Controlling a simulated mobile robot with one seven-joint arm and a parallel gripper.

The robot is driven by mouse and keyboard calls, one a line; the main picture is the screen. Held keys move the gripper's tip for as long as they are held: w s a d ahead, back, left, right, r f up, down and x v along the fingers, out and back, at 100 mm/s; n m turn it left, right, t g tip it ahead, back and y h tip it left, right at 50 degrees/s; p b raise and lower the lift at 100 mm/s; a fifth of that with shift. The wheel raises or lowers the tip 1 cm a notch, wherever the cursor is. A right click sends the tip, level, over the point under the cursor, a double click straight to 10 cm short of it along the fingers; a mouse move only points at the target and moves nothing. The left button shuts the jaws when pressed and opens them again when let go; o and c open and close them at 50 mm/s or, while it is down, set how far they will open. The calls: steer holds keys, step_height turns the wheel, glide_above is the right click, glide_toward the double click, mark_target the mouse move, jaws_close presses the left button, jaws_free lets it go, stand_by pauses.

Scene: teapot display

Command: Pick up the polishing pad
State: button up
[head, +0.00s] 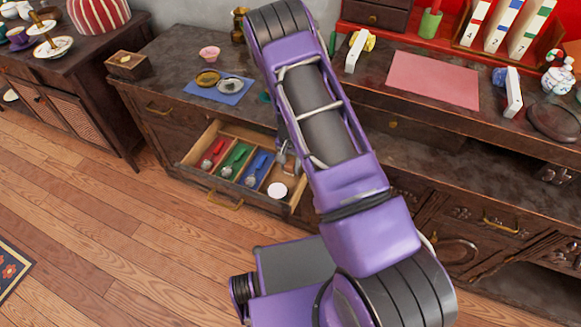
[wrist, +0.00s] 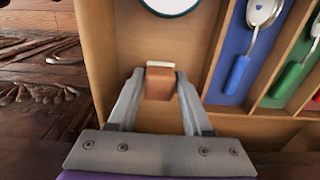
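A small reddish-brown block with a white strip along its far edge (wrist: 160,84) shows in the wrist view and looks like the polishing pad. It is in a wooden compartment of the open drawer. My gripper (wrist: 161,80) points down into this compartment, its two fingers apart, one on each side of the block. The gaps beside the block are too narrow to tell whether the fingers press on it.
A round white-topped thing (head: 277,190) lies in the same compartment, just beyond the block. Blue (head: 258,168), green (head: 236,159) and red (head: 212,155) compartments with spoons lie alongside. The drawer's wooden walls (wrist: 98,50) are close to my fingers.

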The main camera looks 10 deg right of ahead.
jaws_close()
